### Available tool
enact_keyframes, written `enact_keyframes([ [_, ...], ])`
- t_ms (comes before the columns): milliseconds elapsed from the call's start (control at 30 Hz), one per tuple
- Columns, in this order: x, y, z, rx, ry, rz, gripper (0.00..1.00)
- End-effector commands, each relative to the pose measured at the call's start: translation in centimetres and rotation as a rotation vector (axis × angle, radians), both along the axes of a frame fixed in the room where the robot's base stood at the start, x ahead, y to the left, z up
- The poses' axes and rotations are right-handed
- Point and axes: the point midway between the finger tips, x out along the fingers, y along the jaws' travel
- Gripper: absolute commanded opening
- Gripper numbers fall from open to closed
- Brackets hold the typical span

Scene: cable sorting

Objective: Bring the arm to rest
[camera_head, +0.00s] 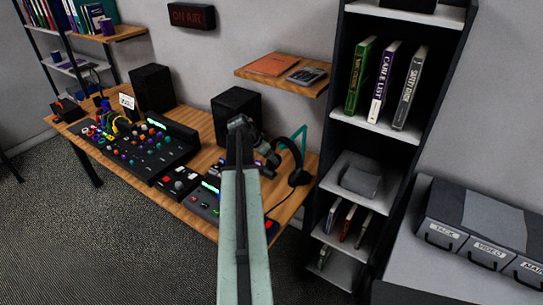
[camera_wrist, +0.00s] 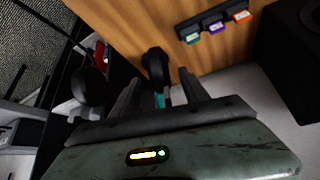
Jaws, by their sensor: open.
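My gripper (camera_wrist: 160,97) shows in the wrist view with its two dark fingers spread apart, open and with nothing seen held between them. In the head view my pale green arm reaches up from the bottom centre, over the right part of the wooden desk (camera_head: 196,222). The arm's end hides part of the desk, and the fingertips cannot be made out clearly there. Headphones (camera_head: 299,176) on a teal stand (camera_head: 301,143) are just right of the arm's end. They also show dark near the fingers in the wrist view (camera_wrist: 155,66).
A mixing console (camera_head: 150,148) and two black speakers (camera_head: 153,88) stand on the desk. A tall dark shelf (camera_head: 340,125) with books is close on the right. Grey drawers (camera_head: 470,240) labelled JACK and VIDEO sit at far right. Carpet (camera_head: 110,240) is clear at front left.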

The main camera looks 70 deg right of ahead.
Motion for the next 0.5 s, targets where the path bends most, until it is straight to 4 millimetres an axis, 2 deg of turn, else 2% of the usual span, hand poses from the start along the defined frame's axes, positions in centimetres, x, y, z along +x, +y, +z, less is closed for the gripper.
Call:
enact_keyframes([
  [33, 0.3, 0.6, 1.9, 0.000, 0.000, 0.001, 0.53],
  [200, 1.1, 2.0, 4.2, 0.000, 0.000, 0.001, 0.53],
  [500, 1.3, 2.2, 4.1, 0.000, -0.001, 0.001, 0.53],
])
